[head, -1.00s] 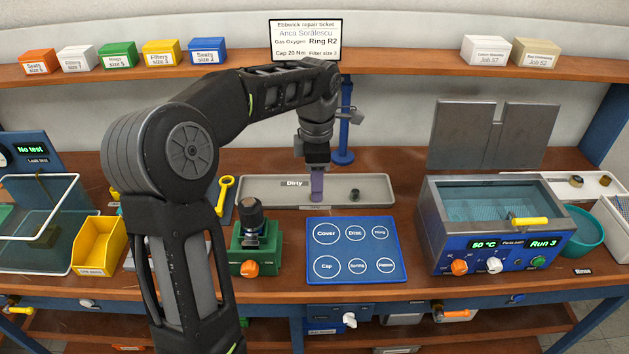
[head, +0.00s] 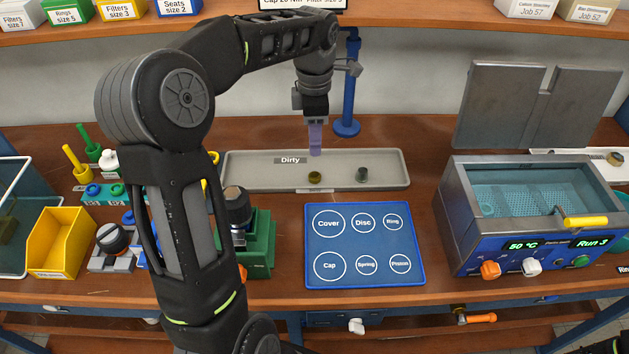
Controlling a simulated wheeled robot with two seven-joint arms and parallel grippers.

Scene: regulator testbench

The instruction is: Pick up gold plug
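A small gold plug (head: 314,177) sits in the grey tray labelled Dirty (head: 240,178), near the middle of its length. A small dark grey-green part (head: 362,174) sits to its right in the same tray. My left gripper (head: 316,152) points down over the tray, and its purple fingers show just above and behind the plug in the picture. The fingers overlap into one column, so I cannot tell whether they are apart. Nothing shows between or below them. My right gripper is not in view.
A blue mat (head: 364,270) with labelled circles lies in front of the tray. A blue bath (head: 540,250) stands at the right. A green fixture (head: 261,245) holding a dark part is partly hidden by my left arm. A blue post (head: 349,100) stands behind the tray.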

